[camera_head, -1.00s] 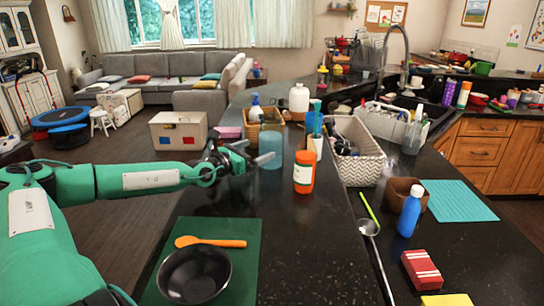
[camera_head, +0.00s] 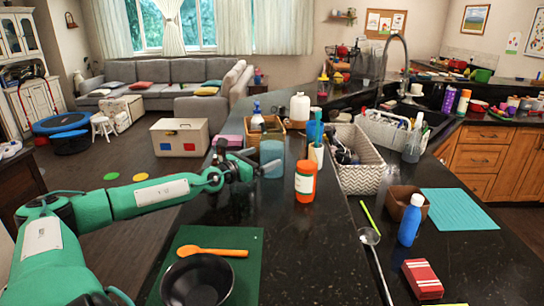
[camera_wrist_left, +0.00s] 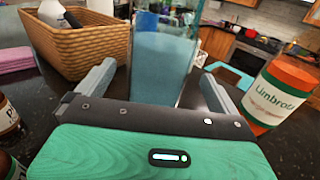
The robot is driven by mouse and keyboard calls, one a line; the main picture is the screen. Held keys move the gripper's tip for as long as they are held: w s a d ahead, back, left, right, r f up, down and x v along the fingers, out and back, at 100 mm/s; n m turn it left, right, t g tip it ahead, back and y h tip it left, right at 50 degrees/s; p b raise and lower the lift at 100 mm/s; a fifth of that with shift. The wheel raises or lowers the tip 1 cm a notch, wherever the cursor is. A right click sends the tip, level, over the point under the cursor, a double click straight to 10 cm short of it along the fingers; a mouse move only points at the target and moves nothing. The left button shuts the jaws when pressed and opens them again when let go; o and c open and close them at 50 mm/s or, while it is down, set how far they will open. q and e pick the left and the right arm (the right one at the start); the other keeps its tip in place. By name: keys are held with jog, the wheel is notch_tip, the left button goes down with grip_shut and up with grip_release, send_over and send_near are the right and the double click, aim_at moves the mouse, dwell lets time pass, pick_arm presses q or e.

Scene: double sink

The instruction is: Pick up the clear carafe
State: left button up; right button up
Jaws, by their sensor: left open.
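A clear, straight-sided glass vessel with blue in it (camera_head: 271,158) stands upright on the dark counter, between the wicker basket and the orange bottle. It is the likely carafe. My left gripper (camera_head: 247,165) is open just to its left. In the left wrist view the vessel (camera_wrist_left: 163,62) stands ahead, between the two spread fingers (camera_wrist_left: 155,85). Its lower part is hidden behind the gripper body, and I cannot tell whether a finger touches it. My right gripper is not in view.
The orange bottle (camera_head: 305,180) stands close on the right. The wicker basket (camera_head: 262,137) is behind. A black bowl (camera_head: 197,281) and orange spoon (camera_head: 212,251) lie on a green mat (camera_head: 245,270) in front. A patterned bin (camera_head: 357,170) stands further right.

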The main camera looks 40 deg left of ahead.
pick_arm(q)
jog(key=shift+w+r+p, duration=0.15)
jog(key=shift+w+p, duration=0.35)
jog(key=shift+w, duration=0.1)
jog(key=shift+w+d+p, duration=0.15)
jog(key=shift+w+p, duration=0.25)
jog(key=shift+w, duration=0.35)
jog(key=shift+w+d+f+p, duration=0.1)
jog(key=shift+w+p, duration=0.1)
jog(key=shift+w, duration=0.45)
jog(key=shift+w+f+p, duration=0.1)
jog(key=shift+w+p, duration=0.05)
jog(key=shift+w, duration=0.45)
jog(key=c, duration=1.3)
jog(key=shift+r, duration=0.1)
jog(key=shift+c, duration=0.8)
jog(key=shift+r, duration=0.1)
